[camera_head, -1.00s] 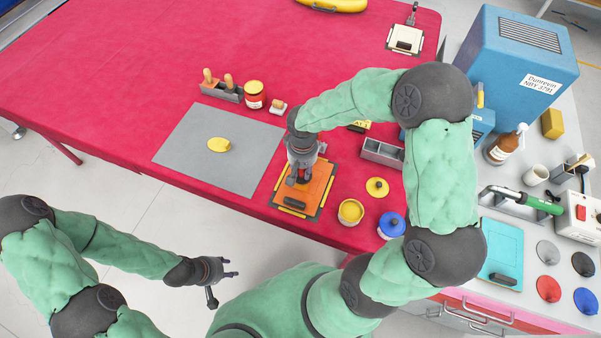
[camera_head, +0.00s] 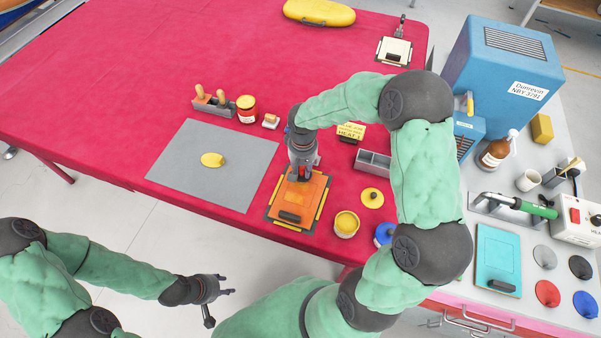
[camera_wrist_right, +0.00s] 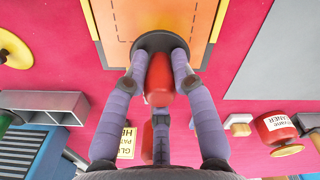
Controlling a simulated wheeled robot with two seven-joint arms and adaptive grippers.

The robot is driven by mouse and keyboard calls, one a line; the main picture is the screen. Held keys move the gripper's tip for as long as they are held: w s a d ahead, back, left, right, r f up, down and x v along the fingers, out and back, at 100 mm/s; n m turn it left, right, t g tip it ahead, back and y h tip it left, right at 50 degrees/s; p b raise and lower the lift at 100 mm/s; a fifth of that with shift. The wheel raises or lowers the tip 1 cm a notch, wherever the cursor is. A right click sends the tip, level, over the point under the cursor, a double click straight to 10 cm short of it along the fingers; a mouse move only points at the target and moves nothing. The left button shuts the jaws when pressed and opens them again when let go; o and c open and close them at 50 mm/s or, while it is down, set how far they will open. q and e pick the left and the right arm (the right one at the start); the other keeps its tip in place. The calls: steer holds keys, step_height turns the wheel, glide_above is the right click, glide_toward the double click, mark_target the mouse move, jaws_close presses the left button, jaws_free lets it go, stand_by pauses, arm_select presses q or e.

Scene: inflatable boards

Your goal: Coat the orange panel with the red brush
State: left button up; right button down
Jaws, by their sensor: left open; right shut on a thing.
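The orange panel (camera_head: 316,196) lies on the red table inside a dark frame with yellow edge strips. A black handle (camera_head: 290,217) sits near its front edge. My right gripper (camera_head: 302,177) is over the panel's far part, shut on the red brush. In the right wrist view, the fingers close around the brush's red handle (camera_wrist_right: 160,80), and its dark round base (camera_wrist_right: 153,42) is at the edge of the orange panel (camera_wrist_right: 195,15). The bristles are hidden. No clear coating shows on the panel. My left gripper (camera_head: 217,295) is open and empty, off the table's front edge.
An open yellow tin (camera_head: 346,224) and a yellow lid (camera_head: 372,198) stand right of the panel. A grey mat (camera_head: 200,175) with a yellow piece (camera_head: 212,160) lies left. A grey divided holder (camera_head: 373,162) and blue machine (camera_head: 510,70) are beyond.

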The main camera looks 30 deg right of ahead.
steer(key=shift+w+d+f, duration=0.1)
steer(key=shift+w+d, duration=0.05)
steer(key=shift+d, duration=0.15)
steer(key=shift+s+d, duration=0.4)
steer(key=shift+s, duration=0.15)
steer(key=shift+s+a+r, duration=0.2)
steer(key=shift+s+a, duration=0.8)
steer(key=shift+a, duration=0.25)
steer(key=shift+s+a+f+b, duration=0.1)
steer(key=shift+s+a+b, duration=0.35)
steer(key=shift+s+a, duration=0.65)
steer(key=shift+s+a+b, duration=0.45)
steer(key=shift+s+a, duration=0.4)
steer(key=shift+a, duration=0.35)
steer(key=shift+s+a, duration=0.1)
steer(key=shift+s, duration=0.1)
steer(key=shift+s+d, duration=0.45)
steer(key=shift+w+d, duration=1)
steer(key=shift+d, duration=0.15)
steer(key=shift+w+d, duration=1.15)
steer(key=shift+d, duration=0.15)
steer(key=shift+w+d, duration=1)
steer(key=shift+d, duration=0.2)
